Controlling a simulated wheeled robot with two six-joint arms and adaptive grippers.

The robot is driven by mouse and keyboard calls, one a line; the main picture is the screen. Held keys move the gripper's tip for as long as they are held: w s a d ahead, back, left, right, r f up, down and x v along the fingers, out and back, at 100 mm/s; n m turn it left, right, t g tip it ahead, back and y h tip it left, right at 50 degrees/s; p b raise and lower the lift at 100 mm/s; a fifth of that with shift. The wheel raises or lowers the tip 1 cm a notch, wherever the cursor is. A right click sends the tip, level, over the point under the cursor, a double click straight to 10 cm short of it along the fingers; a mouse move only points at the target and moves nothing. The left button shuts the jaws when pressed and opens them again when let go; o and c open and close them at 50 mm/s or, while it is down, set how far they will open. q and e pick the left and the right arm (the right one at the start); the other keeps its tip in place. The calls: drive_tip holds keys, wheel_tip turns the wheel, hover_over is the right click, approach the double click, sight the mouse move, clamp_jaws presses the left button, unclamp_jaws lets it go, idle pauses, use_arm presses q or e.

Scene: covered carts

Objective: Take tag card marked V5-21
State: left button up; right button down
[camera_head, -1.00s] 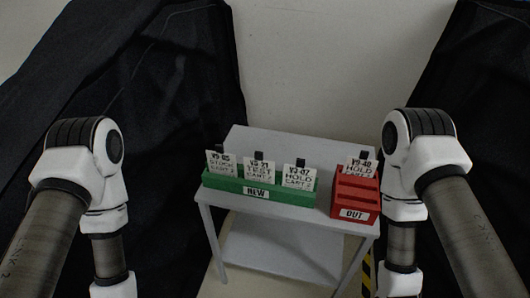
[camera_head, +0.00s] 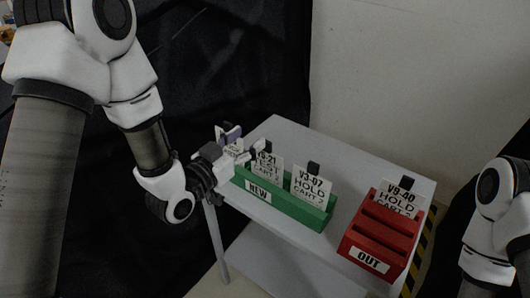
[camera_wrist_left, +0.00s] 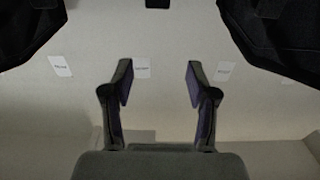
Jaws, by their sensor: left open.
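The tag card marked V5-21 (camera_head: 267,166) stands upright in the green rack labelled NEW (camera_head: 285,205); its black top tab shows, and the first character of its code is hard to read. My left gripper (camera_head: 243,144) is at the rack's left end, just left of that card. It partly hides the card's left edge and most of another card behind it. In the left wrist view the gripper (camera_wrist_left: 158,82) is open, with two purple-lined fingers apart and nothing between them. My right gripper is out of view.
Card V3-07 (camera_head: 310,188) stands to the right in the green rack. A red rack labelled OUT (camera_head: 372,238) holds card V9-40 (camera_head: 400,197). Both racks sit on a grey cart (camera_head: 290,140). Black covers (camera_head: 250,60) hang behind at left. The wrist view shows a pale wall with small labels (camera_wrist_left: 142,67).

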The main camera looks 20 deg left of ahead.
sight(267, 151)
use_arm(q)
drive_tip(key=w+f+b, duration=0.1)
drive_tip(key=d+f+b, duration=0.1)
drive_tip(key=f, duration=0.1)
drive_tip(key=w+d+f, duration=0.1)
drive_tip(key=f, duration=0.1)
drive_tip(key=shift+w+b, duration=0.35)
drive_tip(key=shift+b, duration=0.05)
drive_tip(key=w, duration=0.2)
drive_tip(key=w+f, duration=0.1)
drive_tip(key=shift+w+d, duration=0.35)
drive_tip(key=shift+w, duration=0.05)
drive_tip(key=shift+w+d, duration=0.25)
drive_tip(key=shift+w, duration=0.05)
clamp_jaws()
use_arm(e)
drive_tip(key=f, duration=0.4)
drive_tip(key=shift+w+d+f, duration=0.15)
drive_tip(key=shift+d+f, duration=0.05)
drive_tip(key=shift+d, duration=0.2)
